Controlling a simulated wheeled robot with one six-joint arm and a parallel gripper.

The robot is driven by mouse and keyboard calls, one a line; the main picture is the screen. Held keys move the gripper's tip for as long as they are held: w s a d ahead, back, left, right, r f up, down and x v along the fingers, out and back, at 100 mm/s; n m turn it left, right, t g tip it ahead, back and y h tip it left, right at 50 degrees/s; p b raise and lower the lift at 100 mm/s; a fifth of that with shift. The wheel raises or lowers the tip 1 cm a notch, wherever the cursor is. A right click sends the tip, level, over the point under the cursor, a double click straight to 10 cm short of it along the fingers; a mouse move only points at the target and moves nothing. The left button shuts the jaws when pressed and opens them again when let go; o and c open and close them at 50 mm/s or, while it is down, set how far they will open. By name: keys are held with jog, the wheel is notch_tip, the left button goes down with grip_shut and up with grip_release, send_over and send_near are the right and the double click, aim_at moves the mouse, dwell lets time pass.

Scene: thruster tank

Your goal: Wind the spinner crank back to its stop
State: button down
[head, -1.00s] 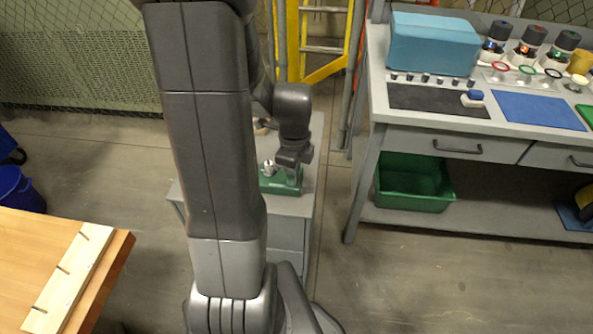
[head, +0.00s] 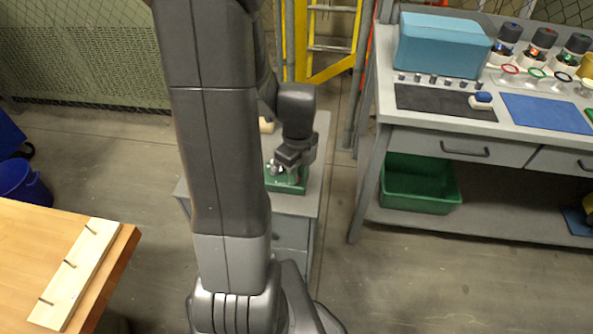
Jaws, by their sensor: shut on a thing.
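The spinner is a small green-based device (head: 288,186) with a light metal part on top, standing on a grey cabinet (head: 308,205). My gripper (head: 290,166) is over the spinner, pointing down at its top. It is shut on a part of the spinner, most likely the crank, but the fingers and my arm hide the crank itself. I cannot tell the crank's angle or where its stop is.
A grey workbench (head: 372,185) on the right holds a blue box (head: 442,45), dark and blue mats and several bottles. A green bin (head: 420,190) sits on its lower shelf. A wooden table (head: 30,232) is at lower left. A yellow ladder (head: 330,66) stands behind.

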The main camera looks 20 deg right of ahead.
jog(key=c, duration=1.4)
grip_release()
jog(key=r, duration=0.4)
jog(key=r+p, duration=0.1)
jog(key=r, duration=0.9)
jog(key=shift+w+d+p, duration=0.15)
jog(key=shift+d+p, duration=0.1)
jog(key=shift+p, duration=0.15)
jog(key=shift+f, duration=0.1)
jog(key=f, duration=0.4)
jog(key=f+b, duration=0.1)
jog(key=f, duration=0.8)
jog(key=shift+a+f+b, duration=0.25)
jog(key=shift+f+b, duration=0.15)
